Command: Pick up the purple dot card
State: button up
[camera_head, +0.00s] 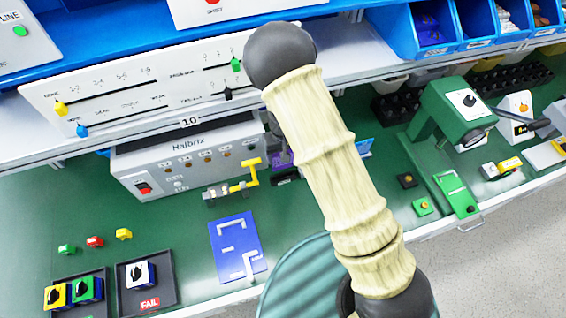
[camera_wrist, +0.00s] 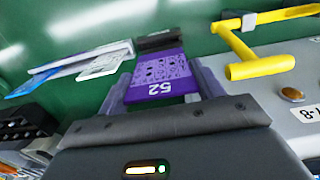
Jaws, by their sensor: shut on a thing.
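The purple dot card (camera_wrist: 160,72) is in the wrist view, marked with dark dots and "52". My gripper (camera_wrist: 160,88) is shut on it, with a finger at each side edge. A dark block (camera_wrist: 159,40) adjoins the card's far end; I cannot tell whether the card still sits in it. In the head view, a small purple patch (camera_head: 283,158) shows beside my arm, which hides most of the gripper and card.
The grey Haldrix box (camera_head: 190,155) stands at the left, its yellow handle (camera_wrist: 262,68) close right of the gripper in the wrist view. White and blue sheets (camera_wrist: 80,62) lie left of the card. A green press (camera_head: 450,120) stands at the right.

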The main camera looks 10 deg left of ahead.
jog(key=shift+r, duration=1.05)
